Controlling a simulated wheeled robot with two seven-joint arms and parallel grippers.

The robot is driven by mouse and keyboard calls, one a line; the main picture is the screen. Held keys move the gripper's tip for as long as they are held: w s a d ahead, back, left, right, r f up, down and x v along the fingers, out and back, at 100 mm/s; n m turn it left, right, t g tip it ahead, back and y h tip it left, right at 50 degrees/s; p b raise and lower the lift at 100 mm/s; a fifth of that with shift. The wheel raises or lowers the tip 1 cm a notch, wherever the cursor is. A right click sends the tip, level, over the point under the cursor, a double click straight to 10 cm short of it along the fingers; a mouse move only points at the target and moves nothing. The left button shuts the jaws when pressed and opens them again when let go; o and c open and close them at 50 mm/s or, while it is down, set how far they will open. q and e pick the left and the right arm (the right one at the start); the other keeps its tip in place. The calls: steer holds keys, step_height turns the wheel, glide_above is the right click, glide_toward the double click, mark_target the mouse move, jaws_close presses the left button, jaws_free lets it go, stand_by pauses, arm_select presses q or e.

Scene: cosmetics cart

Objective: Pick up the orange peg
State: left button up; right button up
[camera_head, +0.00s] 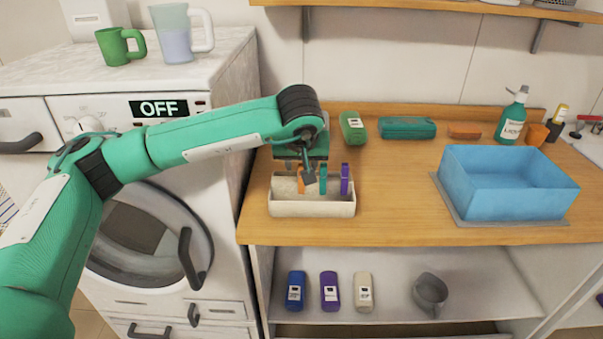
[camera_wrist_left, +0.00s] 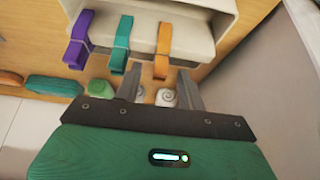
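The orange peg (camera_head: 300,180) stands in a cream box (camera_head: 312,208) on the wooden counter. In the left wrist view the orange peg (camera_wrist_left: 162,48) hangs over the box rim (camera_wrist_left: 195,45), roughly in line with the gap between my fingers. My left gripper (camera_head: 309,170) is over the box, and its fingers (camera_wrist_left: 159,74) are apart. They are close to the orange peg's end; I cannot tell whether they touch it. A teal peg (camera_head: 323,180) and a purple peg (camera_head: 344,178) stand to its right in the head view. My right gripper is not in view.
A blue bin (camera_head: 508,205) stands on the right of the counter. The counter between box and bin is clear. A washer (camera_head: 150,235) stands left.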

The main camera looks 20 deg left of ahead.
arm_select(q)
steer(key=shift+x, duration=0.9)
steer(key=shift+r, duration=0.1)
jaws_close()
